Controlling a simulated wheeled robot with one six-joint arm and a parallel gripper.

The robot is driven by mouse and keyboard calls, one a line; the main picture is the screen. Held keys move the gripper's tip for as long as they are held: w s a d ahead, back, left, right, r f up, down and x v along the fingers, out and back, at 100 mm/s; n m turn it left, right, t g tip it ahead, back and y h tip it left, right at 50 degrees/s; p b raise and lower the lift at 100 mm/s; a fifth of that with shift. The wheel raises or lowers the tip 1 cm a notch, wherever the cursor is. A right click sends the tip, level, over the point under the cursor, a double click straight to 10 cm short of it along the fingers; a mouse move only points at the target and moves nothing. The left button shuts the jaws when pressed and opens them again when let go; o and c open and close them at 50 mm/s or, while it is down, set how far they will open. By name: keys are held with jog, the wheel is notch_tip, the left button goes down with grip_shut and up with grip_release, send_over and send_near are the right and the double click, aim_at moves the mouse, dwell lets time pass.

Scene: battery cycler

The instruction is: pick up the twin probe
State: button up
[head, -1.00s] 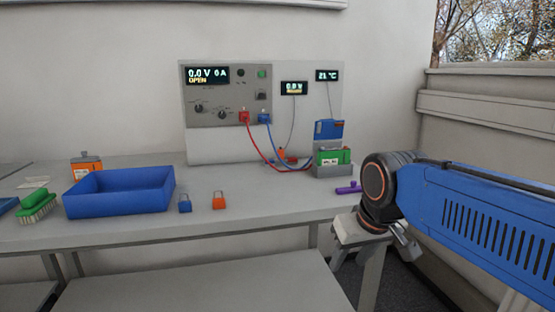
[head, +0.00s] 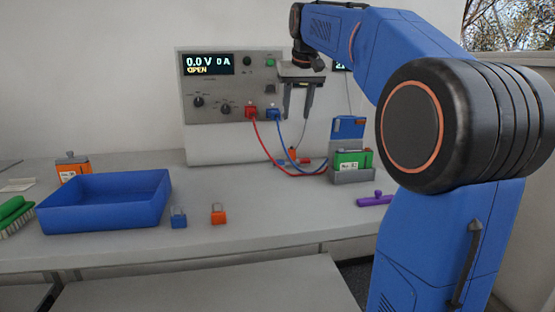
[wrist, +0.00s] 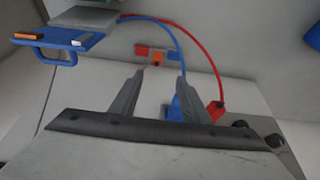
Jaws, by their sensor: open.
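The twin probe appears to be the small orange piece (head: 292,154) at the back of the bench, at the foot of a thin cable from the wall panel. It also shows in the wrist view as an orange block (wrist: 158,60) between a red and a blue piece. My gripper (head: 298,114) points down, empty, in front of the panel and above the orange piece. In the wrist view my gripper's fingers (wrist: 160,76) are apart, with the orange block just beyond the tips. The probe's tips cannot be made out.
Red (head: 266,145) and blue leads curve from the cycler panel (head: 215,95) to a grey dock (head: 352,176) holding a green battery (head: 350,158). A purple handled piece (head: 375,199) lies nearby. A blue tray (head: 105,215) and two padlocks stand left; the bench middle is clear.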

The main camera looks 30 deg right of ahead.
jog(key=w, duration=0.1)
send_near(292, 149)
jog(key=x, duration=0.5)
jog(key=shift+w+a, duration=0.35)
jog(key=shift+s+d+x, duration=0.1)
jog(key=shift+x, duration=0.8)
jog(key=shift+s+d+x, duration=0.1)
jog(key=shift+s+x, duration=0.05)
jog(key=shift+x, duration=0.7)
jog(key=shift+s+d+x, duration=0.1)
jog(key=shift+x, duration=0.8)
grip_shut()
